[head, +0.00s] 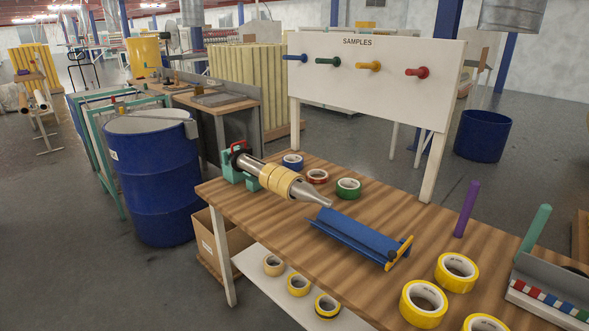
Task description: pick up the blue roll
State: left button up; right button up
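The blue roll (291,166) lies at the back left of the wooden worktable (380,238), behind the metal spindle (307,191) that carries tan rolls. Part of its lower side may be hidden by the spindle. A red roll (317,179) and a green roll (348,192) lie to its right, apart from it. Neither of my grippers shows in the head view.
A white SAMPLES board (400,60) with coloured pegs stands behind the table. A blue trough (350,236) lies in front of the rolls. Yellow rolls (457,272) and a purple post (466,209) stand at the right. A blue barrel (155,190) stands left.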

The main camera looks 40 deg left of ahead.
aim_at(293, 163)
jog(key=k+u, duration=0.1)
jog(key=u, duration=1.3)
